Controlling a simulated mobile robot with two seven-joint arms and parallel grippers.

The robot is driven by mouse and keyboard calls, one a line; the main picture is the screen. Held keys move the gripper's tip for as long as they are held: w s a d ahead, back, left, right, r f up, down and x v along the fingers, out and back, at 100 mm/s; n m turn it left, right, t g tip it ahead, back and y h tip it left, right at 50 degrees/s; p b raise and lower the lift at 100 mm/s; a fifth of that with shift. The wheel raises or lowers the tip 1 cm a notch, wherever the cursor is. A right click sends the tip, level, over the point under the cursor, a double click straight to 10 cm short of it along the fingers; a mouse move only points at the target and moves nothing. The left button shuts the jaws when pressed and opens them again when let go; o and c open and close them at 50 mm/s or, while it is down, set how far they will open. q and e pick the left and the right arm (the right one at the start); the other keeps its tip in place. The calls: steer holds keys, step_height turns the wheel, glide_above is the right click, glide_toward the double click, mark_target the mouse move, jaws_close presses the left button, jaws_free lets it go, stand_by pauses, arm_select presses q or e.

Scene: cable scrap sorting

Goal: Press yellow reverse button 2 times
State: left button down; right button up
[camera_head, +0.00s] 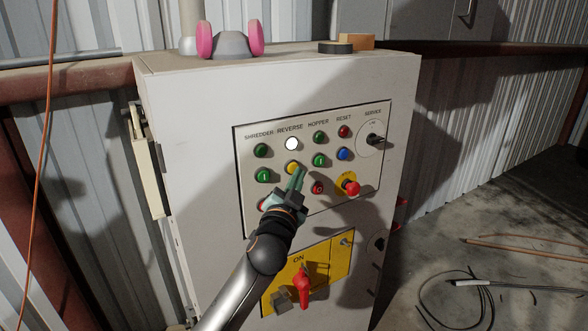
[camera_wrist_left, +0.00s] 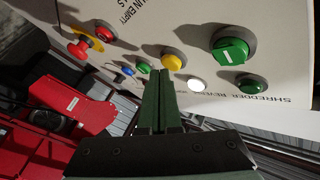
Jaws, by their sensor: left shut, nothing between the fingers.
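The yellow reverse button (camera_head: 292,168) is on the cabinet's control panel, below the REVERSE label and a brightly lit white lamp (camera_head: 292,144). My left gripper (camera_head: 299,174) is shut and empty, with its fingertips just right of and slightly below the yellow button. In the left wrist view, the fingertips (camera_wrist_left: 160,74) point at the panel close beside the yellow button (camera_wrist_left: 174,62); the white lamp (camera_wrist_left: 195,85) glows nearby. I cannot tell whether the fingertips touch the panel. My right gripper is out of view.
Green buttons (camera_head: 263,175) and (camera_head: 320,160), a blue button (camera_head: 343,154) and a red emergency stop (camera_head: 352,188) surround the spot. Below is a red rotary handle (camera_head: 302,285) on a yellow plate. A pink-filtered respirator (camera_head: 230,43) sits on top. Cables lie on the floor at right.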

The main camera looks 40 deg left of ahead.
arm_select(q)
steer(key=shift+w+a, duration=0.15)
steer(key=shift+a, duration=0.3)
stand_by(0.4)
stand_by(0.3)
steer(key=shift+s+d, duration=0.35)
steer(key=shift+d, duration=0.5)
steer(key=shift+s+d, duration=0.3)
steer(key=shift+d, duration=0.45)
steer(key=shift+s+d, duration=0.35)
steer(key=shift+d, duration=0.45)
steer(key=shift+s+d, duration=0.3)
steer(key=shift+d, duration=0.45)
stand_by(0.6)
steer(key=d, duration=0.1)
steer(key=s+d+b, duration=0.1)
steer(key=d, duration=0.1)
steer(key=shift+s+d+b, duration=0.25)
steer(key=shift+b, duration=0.15)
